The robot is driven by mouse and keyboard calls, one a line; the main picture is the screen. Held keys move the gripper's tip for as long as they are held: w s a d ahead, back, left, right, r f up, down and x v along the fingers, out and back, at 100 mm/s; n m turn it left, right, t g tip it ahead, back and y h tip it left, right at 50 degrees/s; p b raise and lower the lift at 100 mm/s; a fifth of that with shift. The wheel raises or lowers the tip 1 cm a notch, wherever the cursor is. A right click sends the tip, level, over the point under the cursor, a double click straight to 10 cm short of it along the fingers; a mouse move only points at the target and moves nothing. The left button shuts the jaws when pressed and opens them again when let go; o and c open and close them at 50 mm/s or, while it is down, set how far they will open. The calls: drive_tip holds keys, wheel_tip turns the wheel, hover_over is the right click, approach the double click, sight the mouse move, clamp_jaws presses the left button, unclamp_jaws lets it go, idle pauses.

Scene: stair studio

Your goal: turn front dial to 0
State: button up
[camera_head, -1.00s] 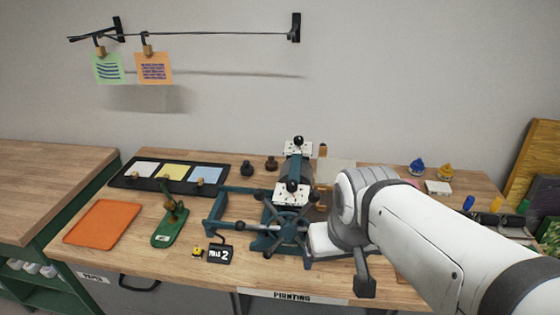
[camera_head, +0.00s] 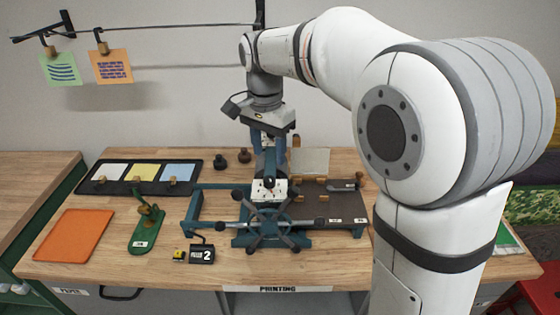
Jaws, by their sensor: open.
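The front dial (camera_head: 269,184) is a dark knob on a white marked plate, on top of the teal press (camera_head: 238,187), just behind its spoked wheel. Its setting is too small to read. My gripper (camera_head: 268,147) points down over the rear part of the press, behind and above the front dial. Its blue fingers are apart, and I see nothing held between them. The press's rear dial is hidden behind my gripper. I cannot tell whether the fingers touch anything there.
The spoked wheel (camera_head: 270,225) stands at the press's front. A small "PULLS 2" sign (camera_head: 202,254), green tool (camera_head: 147,230), orange mat (camera_head: 72,235) and black tray (camera_head: 103,185) with coloured sheets lie left. Two dark knobs (camera_head: 244,156) stand behind. My arm covers the right side.

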sight(269, 179)
drive_tip(key=shift+w+a+f, duration=0.1)
drive_tip(key=shift+w+f, duration=0.1)
drive_tip(key=shift+f, duration=0.3)
wheel_tip(269, 179, down, 7)
drive_tip(key=shift+s+r+p, duration=0.1)
drive_tip(key=shift+p, duration=0.35)
drive_tip(key=shift+c, duration=0.3)
